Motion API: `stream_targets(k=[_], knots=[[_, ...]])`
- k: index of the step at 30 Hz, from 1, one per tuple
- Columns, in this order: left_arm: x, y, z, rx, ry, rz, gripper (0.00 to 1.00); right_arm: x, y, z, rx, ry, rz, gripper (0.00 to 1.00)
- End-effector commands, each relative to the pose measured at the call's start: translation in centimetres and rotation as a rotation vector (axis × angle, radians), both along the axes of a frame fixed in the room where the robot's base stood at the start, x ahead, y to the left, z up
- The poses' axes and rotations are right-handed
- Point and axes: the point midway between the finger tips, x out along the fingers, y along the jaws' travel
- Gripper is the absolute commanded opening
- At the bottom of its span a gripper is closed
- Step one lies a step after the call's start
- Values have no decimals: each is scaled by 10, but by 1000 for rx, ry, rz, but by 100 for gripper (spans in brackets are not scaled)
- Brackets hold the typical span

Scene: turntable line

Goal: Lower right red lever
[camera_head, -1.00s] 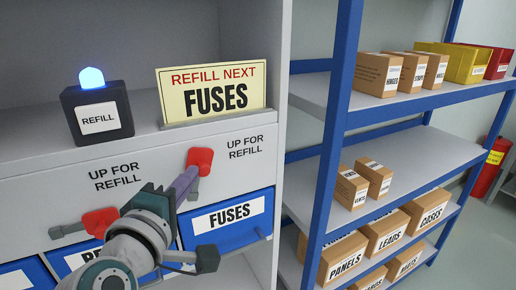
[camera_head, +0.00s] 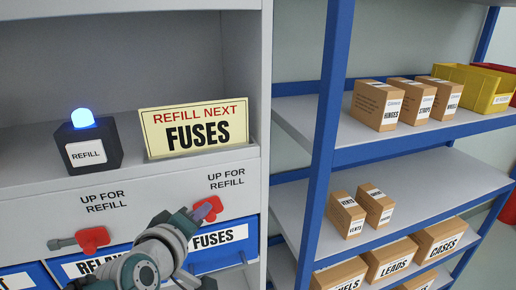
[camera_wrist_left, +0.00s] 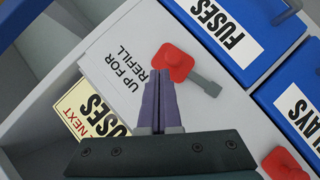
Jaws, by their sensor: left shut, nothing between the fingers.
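The right red lever (camera_head: 208,204) is on the grey panel above the fuses bin, partly hidden by my left gripper (camera_head: 205,212) in the head view. In the left wrist view the lever's red hub (camera_wrist_left: 176,62) is clear, and its grey handle points sideways, toward the relays bin. My left gripper is shut and empty, its purple fingertips (camera_wrist_left: 163,88) close to the hub; I cannot tell whether they touch it. The left red lever (camera_head: 92,239) has its handle pointing left. My right gripper is not in view.
A yellow sign (camera_head: 194,127) reading "REFILL NEXT FUSES" and a box with a lit blue lamp (camera_head: 83,120) stand on the ledge above. The blue fuses bin (camera_head: 230,256) sits below the lever. A blue-framed shelf (camera_head: 325,150) with cartons stands at right.

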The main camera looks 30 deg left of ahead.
Motion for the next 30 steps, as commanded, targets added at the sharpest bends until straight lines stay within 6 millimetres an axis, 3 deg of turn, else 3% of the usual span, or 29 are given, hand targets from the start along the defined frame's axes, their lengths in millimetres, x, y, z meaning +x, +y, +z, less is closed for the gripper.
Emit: stream_targets(k=[30], knots=[[-11,9,-5,-2,-1,0,0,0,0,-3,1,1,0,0]])
